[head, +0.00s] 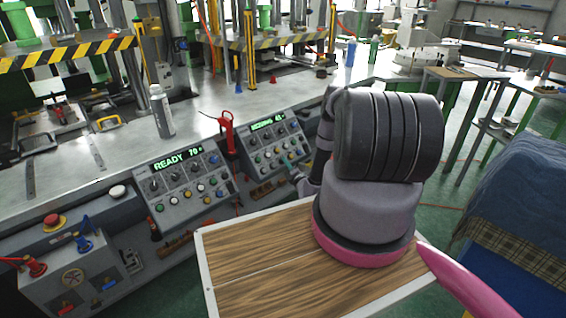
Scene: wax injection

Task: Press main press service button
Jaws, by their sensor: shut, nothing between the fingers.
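The left control panel (185,182) has a green display reading READY 70 and rows of knobs and coloured buttons. A second control panel (272,143) to its right has a green display, knobs and coloured buttons. No label readable here tells me which button is the main press service button. My gripper (297,177) shows small at the lower right of the second panel, by the bench front. It is shut and empty. My arm hides part of it, and I cannot tell whether it touches anything.
A blue cloth-covered item (525,200) stands at the right.

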